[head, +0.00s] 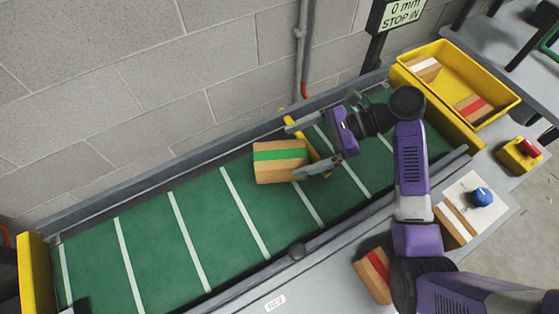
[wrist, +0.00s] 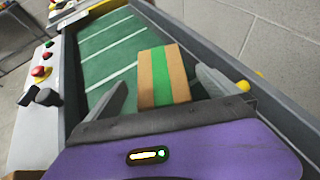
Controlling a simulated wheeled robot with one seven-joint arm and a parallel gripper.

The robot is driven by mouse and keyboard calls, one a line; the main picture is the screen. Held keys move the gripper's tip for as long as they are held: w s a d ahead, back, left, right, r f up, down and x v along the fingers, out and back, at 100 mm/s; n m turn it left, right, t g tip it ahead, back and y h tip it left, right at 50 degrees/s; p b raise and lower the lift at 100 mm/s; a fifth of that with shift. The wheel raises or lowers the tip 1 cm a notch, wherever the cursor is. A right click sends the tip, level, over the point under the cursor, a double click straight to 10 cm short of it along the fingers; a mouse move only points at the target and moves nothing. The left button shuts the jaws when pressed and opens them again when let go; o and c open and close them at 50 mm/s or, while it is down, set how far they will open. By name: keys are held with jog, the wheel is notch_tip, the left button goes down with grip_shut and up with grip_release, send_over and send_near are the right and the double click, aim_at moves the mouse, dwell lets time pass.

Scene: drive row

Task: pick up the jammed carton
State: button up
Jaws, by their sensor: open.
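The jammed carton, a brown box with a green stripe (head: 270,174), lies on the green conveyor belt, just left of a yellow diagonal bar (head: 318,152). My gripper (head: 293,150) is open, with one finger at the carton's wall-side end and the other at its near end. In the wrist view the carton (wrist: 152,90) stands between the two spread fingers of my gripper (wrist: 160,78). Small gaps show beside it there. Whether the carton touches the bar is hard to tell, as my gripper covers part of it.
A yellow tray (head: 494,113) with cartons stands beyond the belt's right end. A carton with a red stripe (head: 371,276) lies on the near ledge, close to my arm. A red button on a yellow box (head: 520,155) and a blue knob (head: 481,197) are at right. The belt's left part is clear.

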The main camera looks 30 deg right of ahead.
aim_at(282, 154)
jog(key=shift+x, duration=2.65)
jog(key=shift+w, duration=0.1)
jog(key=c, duration=2)
jog(key=shift+o, duration=0.2)
jog(key=shift+r, duration=0.1)
